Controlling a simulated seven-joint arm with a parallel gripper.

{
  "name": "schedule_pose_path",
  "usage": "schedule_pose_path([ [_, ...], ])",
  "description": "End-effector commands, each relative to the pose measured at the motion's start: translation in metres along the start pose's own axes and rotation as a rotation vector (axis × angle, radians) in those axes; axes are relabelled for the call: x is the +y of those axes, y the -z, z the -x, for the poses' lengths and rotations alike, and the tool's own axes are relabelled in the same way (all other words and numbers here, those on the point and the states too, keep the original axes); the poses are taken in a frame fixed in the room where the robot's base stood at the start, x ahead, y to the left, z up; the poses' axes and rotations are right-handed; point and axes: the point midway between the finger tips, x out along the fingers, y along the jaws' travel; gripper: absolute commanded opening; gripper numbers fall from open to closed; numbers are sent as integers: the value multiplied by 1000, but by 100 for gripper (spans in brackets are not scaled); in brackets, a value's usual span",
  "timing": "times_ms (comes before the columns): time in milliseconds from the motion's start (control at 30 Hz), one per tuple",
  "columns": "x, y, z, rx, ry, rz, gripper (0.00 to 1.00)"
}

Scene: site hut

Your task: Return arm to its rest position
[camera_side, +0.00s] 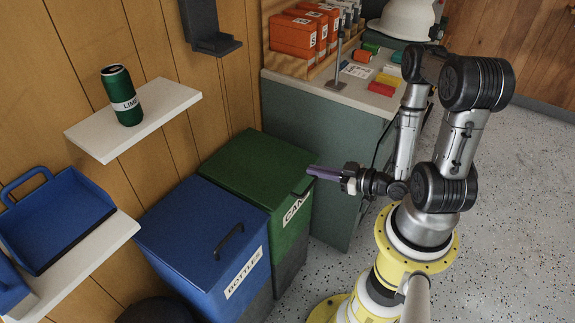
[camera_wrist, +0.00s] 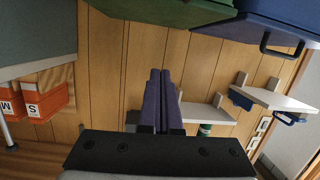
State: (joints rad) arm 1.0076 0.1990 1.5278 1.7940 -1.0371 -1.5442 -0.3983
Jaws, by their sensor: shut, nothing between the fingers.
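My gripper (camera_side: 313,172) is shut and empty, its purple fingers together. In the side view the arm is folded and the gripper points left, beside the front right corner of the green bin labelled CAN (camera_side: 250,160); whether they touch I cannot tell. In the wrist view the shut gripper (camera_wrist: 160,74) shows in the middle, with the wooden wall beyond it.
A blue bin labelled BOTTLES (camera_side: 200,230) stands beside the green bin, both lids shut. A green LIME can (camera_side: 122,95) stands on a white shelf (camera_side: 165,112). A bench (camera_side: 325,95) with orange boxes (camera_side: 292,35) and a white helmet (camera_side: 400,20) stands behind.

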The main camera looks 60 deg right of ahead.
Motion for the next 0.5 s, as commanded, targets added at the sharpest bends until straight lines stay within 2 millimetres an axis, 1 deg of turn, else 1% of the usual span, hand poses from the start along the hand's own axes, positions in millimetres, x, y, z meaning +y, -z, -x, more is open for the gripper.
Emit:
schedule_pose_path([
  [33, 6, 26, -15, 48, 41, 89, 0],
  [67, 8, 44, -24, 77, 60, 140, 0],
  [100, 12, 69, -36, 111, 81, 212, 0],
  [133, 13, 89, -46, 125, 98, 271, 0],
  [167, 14, 108, -55, 134, 111, 327, 0],
  [200, 13, 133, -67, 137, 122, 393, 0],
  [267, 10, 169, -80, 128, 127, 478, 0],
  [300, 8, 192, -87, 118, 123, 524, 0],
  [367, 3, 228, -92, 100, 107, 581, 0],
  [400, -1, 251, -93, 88, 91, 607, 0],
  [467, -7, 282, -90, 64, 63, 630, 0],
  [500, -11, 300, -86, 48, 43, 636, 0],
])
